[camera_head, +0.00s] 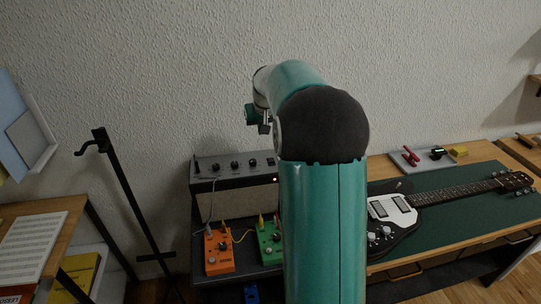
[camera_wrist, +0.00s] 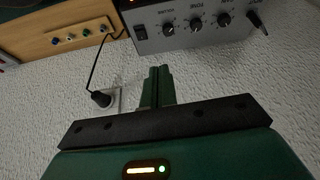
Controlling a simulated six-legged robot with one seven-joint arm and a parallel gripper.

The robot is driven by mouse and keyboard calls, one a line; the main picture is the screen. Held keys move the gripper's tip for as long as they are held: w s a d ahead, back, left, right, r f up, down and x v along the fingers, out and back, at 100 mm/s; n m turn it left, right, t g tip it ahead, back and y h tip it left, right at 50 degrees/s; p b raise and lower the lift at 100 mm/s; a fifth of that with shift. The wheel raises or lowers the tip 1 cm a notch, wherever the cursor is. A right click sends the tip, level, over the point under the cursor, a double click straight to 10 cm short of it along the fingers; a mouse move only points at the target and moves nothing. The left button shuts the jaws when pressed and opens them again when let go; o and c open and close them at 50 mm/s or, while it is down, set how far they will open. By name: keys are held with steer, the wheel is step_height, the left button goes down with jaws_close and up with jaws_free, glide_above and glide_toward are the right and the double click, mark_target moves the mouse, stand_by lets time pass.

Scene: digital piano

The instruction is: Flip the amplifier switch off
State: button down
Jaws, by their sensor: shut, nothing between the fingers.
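The grey amplifier (camera_head: 235,165) stands against the wall behind the pedals, with a row of black knobs on its top panel. In the wrist view the amplifier's panel (camera_wrist: 175,40) is at the top, and the dark rocker switch (camera_wrist: 140,32) is at its left end. I cannot tell which way the switch is tilted. My gripper (camera_wrist: 160,72) is shut and empty, apart from the switch and below it in the wrist view. In the head view my gripper (camera_head: 264,126) is above the amplifier.
A wall socket with a black plug (camera_wrist: 101,98) and cord is left of my fingers. An orange pedal (camera_head: 219,250) and a green pedal (camera_head: 268,243) sit before the amplifier. A guitar (camera_head: 400,212) lies on the right bench. A black stand (camera_head: 130,205) is at left.

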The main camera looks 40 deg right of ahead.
steer(key=w+d+f, duration=0.1)
steer(key=d+f, duration=0.2)
steer(key=d, duration=0.2)
steer(key=shift+w+d+f+m, duration=0.2)
steer(key=shift+d+f+m, duration=0.1)
steer(key=shift+d, duration=0.1)
glide_above(271, 161)
steer(key=f, duration=0.8)
steer(key=shift+s+f, duration=0.25)
steer(key=shift+f, duration=0.1)
steer(key=f, duration=0.3)
steer(key=shift+s+a+f, duration=0.15)
steer(key=shift+s, duration=0.25)
steer(key=shift+f, duration=0.45)
steer(key=shift+s, duration=0.15)
steer(key=shift+a+f, duration=0.1)
